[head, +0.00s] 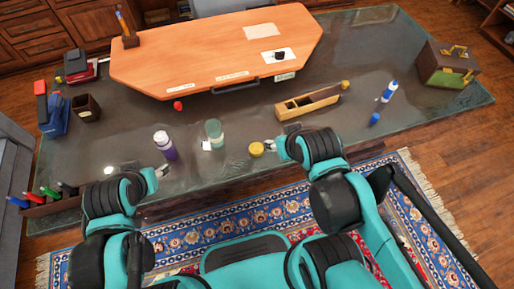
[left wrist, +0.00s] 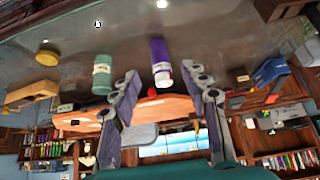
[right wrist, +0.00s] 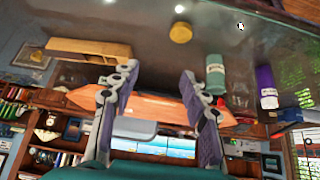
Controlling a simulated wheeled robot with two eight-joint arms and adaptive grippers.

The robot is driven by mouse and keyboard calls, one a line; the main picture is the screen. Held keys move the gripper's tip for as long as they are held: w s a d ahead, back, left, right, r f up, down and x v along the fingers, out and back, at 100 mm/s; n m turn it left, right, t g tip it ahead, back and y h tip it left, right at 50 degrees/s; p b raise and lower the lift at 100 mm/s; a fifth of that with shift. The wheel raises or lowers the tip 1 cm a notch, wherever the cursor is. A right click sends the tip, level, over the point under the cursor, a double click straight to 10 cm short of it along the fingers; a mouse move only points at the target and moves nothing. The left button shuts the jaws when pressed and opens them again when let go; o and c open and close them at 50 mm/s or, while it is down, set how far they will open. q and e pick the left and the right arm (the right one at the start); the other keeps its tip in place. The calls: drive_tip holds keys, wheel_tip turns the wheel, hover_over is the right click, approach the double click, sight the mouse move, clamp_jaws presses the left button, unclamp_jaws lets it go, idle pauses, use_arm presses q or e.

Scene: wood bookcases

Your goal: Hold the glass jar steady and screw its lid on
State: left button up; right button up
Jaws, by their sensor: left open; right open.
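The pale green glass jar (head: 214,133) stands upright on the grey table, near its front edge; it also shows in the left wrist view (left wrist: 102,75) and the right wrist view (right wrist: 215,76). A round yellow lid (head: 256,149) lies on the table to the right of the jar, apart from it; the right wrist view shows it too (right wrist: 181,33). My left gripper (head: 160,172) is open and empty at the table's front edge, left of the jar and near a purple bottle. My right gripper (head: 272,146) is open and empty, just right of the lid.
A purple and white bottle (head: 165,145) stands left of the jar. A wooden box (head: 307,103) lies behind the right gripper. An orange wooden board (head: 215,50) fills the back. A blue and white bottle (head: 389,91) is farther right. Pens in a holder (head: 45,207) are front left.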

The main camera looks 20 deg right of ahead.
drive_tip(key=shift+o, duration=1.4)
drive_tip(key=shift+w+r, duration=0.1)
drive_tip(key=shift+w, duration=0.1)
drive_tip(key=n+g+p, duration=0.5)
drive_tip(key=n+g, duration=0.2)
drive_tip(key=n, duration=0.2)
hover_over(259, 148)
wheel_tip(259, 148, down, 9)
drive_tip(key=shift+w+d+r, duration=0.1)
drive_tip(key=shift+f, duration=0.35)
drive_tip(key=shift+f+b, duration=0.4)
drive_tip(key=shift+f, duration=1)
drive_tip(key=shift+r, duration=0.1)
